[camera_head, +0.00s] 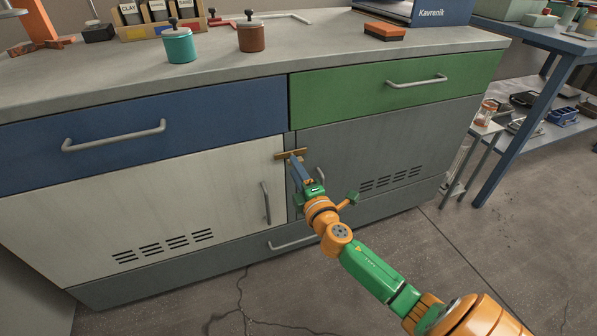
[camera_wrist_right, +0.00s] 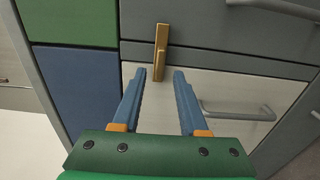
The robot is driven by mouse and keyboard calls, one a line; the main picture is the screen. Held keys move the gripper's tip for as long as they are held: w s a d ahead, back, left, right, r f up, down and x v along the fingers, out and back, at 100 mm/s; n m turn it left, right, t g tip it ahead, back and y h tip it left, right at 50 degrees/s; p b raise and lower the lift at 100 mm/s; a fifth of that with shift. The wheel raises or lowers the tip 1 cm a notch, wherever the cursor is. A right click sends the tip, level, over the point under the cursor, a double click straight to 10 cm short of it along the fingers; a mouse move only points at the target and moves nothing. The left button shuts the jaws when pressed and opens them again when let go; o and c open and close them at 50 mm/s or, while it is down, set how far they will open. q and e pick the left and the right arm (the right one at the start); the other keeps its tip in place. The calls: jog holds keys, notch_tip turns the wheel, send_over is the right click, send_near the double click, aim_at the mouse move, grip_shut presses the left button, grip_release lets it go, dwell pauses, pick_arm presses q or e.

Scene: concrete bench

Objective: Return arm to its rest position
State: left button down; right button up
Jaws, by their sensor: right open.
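My right gripper (camera_head: 296,170) is open in front of the cabinet, at the seam between the white door (camera_head: 140,210) and the grey door (camera_head: 385,150). A brass turn latch (camera_head: 291,154) lies level across that seam. In the right wrist view the two blue fingers (camera_wrist_right: 160,76) are apart with nothing between them, and the latch (camera_wrist_right: 161,48) stands just beyond the fingertips. I cannot tell whether a finger touches it. Both doors look shut. My right arm reaches in from the lower right. My left gripper is not in view.
Above the doors are a blue drawer (camera_head: 140,140) and a green drawer (camera_head: 395,88), both shut. The white door has a bar handle (camera_head: 266,202). Teal (camera_head: 180,46) and brown (camera_head: 251,37) jars stand on the bench top. A blue shelf unit (camera_head: 535,120) stands right; the floor before the cabinet looks clear.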

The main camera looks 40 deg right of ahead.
jog(key=shift+v, duration=1.75)
